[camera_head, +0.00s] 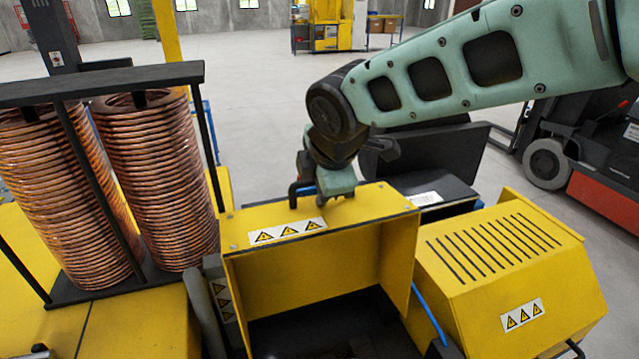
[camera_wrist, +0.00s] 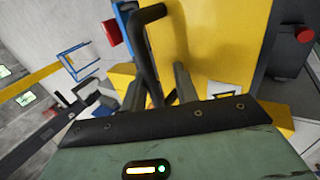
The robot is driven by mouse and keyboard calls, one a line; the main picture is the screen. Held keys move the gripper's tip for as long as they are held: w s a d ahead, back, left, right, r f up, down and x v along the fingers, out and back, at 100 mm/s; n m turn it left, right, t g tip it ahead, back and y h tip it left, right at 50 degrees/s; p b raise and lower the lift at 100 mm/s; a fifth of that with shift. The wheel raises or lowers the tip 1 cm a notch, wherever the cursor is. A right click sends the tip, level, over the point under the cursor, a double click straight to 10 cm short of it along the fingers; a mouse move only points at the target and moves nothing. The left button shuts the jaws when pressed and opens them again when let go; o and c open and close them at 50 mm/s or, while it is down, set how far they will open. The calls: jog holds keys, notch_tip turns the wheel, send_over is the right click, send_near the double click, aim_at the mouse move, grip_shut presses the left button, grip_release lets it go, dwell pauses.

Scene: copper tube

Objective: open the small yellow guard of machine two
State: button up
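A yellow guard (camera_head: 310,262) with a handle and three warning triangles stands raised in the middle of the head view. A dark interior (camera_head: 335,325) shows below and in front of it. My gripper (camera_head: 325,196) is at the guard's top edge, beside its black handle (camera_head: 293,195); the fingertips are mostly hidden there. In the wrist view, the handle (camera_wrist: 148,65) runs between my gripper's two fingers (camera_wrist: 160,88). The fingers stand apart, with yellow showing between the handle and the right finger. The guard's yellow face (camera_wrist: 225,45) fills the upper middle behind them.
A second yellow cover (camera_head: 490,255) with slots and its own handle is down at the right. Copper coils (camera_head: 155,175) in a black frame stand at the left. A red-and-black vehicle (camera_head: 590,165) is at the far right. Open floor lies behind.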

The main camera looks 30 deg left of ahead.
jog(key=b+v, duration=0.7)
jog(key=v, duration=1)
jog(key=shift+s, duration=0.15)
jog(key=shift+d, duration=0.1)
